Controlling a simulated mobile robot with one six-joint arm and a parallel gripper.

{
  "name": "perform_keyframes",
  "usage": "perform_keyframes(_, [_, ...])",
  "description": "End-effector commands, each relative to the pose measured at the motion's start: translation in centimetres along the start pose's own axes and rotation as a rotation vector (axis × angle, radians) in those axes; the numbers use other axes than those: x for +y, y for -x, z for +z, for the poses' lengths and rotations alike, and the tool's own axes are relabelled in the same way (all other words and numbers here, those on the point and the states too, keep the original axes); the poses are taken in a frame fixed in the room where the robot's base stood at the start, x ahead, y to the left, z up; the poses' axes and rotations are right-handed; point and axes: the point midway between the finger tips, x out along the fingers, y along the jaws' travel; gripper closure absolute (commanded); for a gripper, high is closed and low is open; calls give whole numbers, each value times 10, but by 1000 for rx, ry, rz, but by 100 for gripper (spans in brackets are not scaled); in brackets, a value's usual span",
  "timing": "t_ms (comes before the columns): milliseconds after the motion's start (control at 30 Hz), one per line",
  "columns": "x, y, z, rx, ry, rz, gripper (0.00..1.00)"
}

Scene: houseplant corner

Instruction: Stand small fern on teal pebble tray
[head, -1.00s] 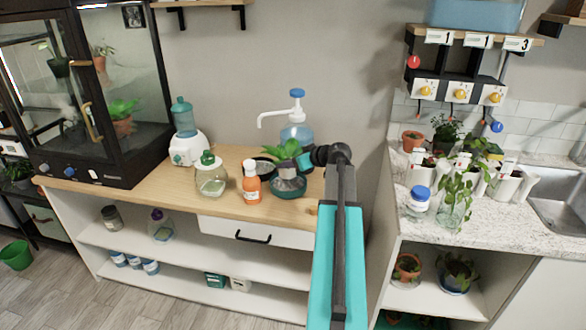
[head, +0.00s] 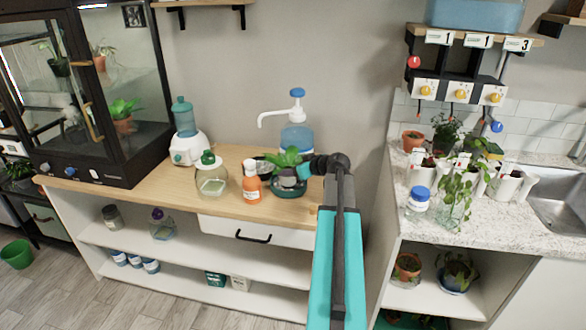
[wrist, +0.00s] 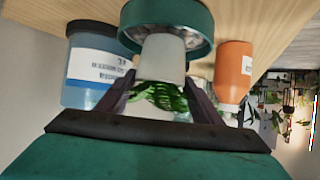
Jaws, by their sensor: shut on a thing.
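The small fern (head: 284,157) has green leaves and a pale grey pot (head: 287,177). In the wrist view, which looks inverted, its pale pot (wrist: 163,58) stands between my fingers and its leaves (wrist: 158,97) lie nearer the camera. My gripper (wrist: 160,88) is shut on the fern's pot. The teal pebble tray (head: 290,192) is a round dish on the wooden counter; it also shows in the wrist view (wrist: 205,22). The pot's base overlaps the tray's inside; I cannot tell whether it touches the pebbles. The pebbles are mostly hidden.
An orange bottle (head: 252,185) stands close left of the tray, with a glass jar (head: 211,178) beyond. A blue water jug with a pump (head: 297,137) stands behind. The counter's front left is clear.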

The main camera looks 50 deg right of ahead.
Motion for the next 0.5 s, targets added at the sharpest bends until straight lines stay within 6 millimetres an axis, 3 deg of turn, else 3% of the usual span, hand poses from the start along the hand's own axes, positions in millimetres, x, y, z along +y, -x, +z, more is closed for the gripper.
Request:
perform_keyframes(100, [0,-1,2,1,0,0,70])
perform_keyframes(133, [0,-1,2,0,0,0,37])
perform_keyframes(233, [0,-1,2,0,0,0,21])
perform_keyframes(500, [0,-1,2,0,0,0,21])
